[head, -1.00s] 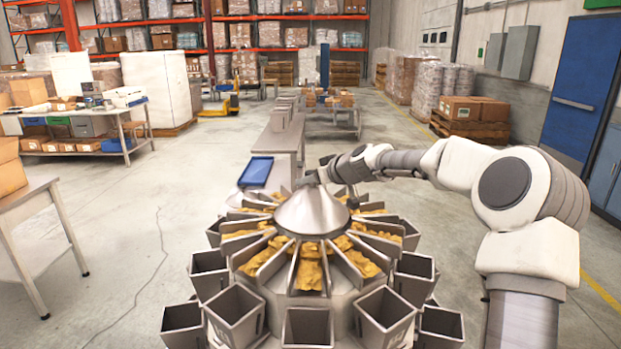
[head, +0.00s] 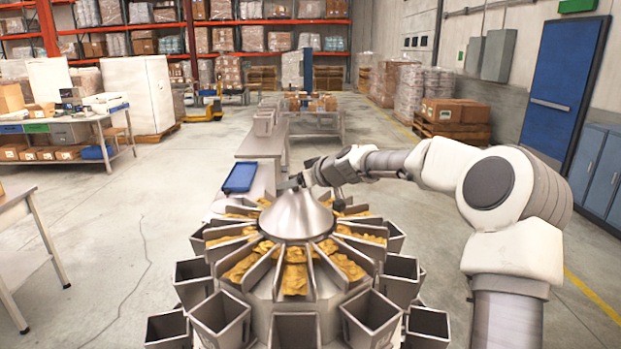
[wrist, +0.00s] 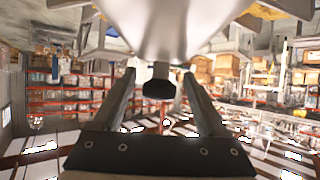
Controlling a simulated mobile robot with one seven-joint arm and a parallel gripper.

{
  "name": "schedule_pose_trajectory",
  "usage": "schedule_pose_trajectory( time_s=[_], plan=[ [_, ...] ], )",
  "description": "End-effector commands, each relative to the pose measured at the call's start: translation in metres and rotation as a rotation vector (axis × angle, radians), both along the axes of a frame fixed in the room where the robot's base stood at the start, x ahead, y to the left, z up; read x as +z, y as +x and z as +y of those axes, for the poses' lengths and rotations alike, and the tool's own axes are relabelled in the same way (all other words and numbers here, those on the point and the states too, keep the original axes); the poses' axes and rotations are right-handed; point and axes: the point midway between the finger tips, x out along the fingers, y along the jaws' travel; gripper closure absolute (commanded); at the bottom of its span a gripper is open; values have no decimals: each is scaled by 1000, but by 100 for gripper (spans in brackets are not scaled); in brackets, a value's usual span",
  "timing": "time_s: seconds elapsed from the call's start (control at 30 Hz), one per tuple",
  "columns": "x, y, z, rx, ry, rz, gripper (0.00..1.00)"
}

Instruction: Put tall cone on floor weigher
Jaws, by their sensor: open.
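A shiny steel cone (head: 297,217) sits point-up at the centre of the round weigher (head: 287,306) in front of me. In the wrist view, a large pale metal surface, which looks like the cone (wrist: 160,25), fills the top middle. A dark knob (wrist: 158,89) shows below it, between my two fingers. My gripper (wrist: 158,76) is open, with one finger on each side of the knob and a gap beside it. In the head view, my gripper (head: 299,182) is at the cone's tip, partly hidden; contact cannot be told.
Yellow food pieces (head: 295,278) lie in the weigher's troughs, with steel buckets (head: 220,318) around it. A blue tray (head: 240,177) lies on a bench behind. Side tables (head: 20,225) stand at left, blue cabinets (head: 597,170) at right. Floor on both sides is largely clear.

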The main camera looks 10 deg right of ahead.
Motion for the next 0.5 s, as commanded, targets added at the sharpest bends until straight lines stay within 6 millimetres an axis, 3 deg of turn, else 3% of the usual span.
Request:
schedule_pose_trajectory(
  time_s=[0.5],
  plan=[
    [37,-68,-36,-3,-4,-1,24]
  ],
)
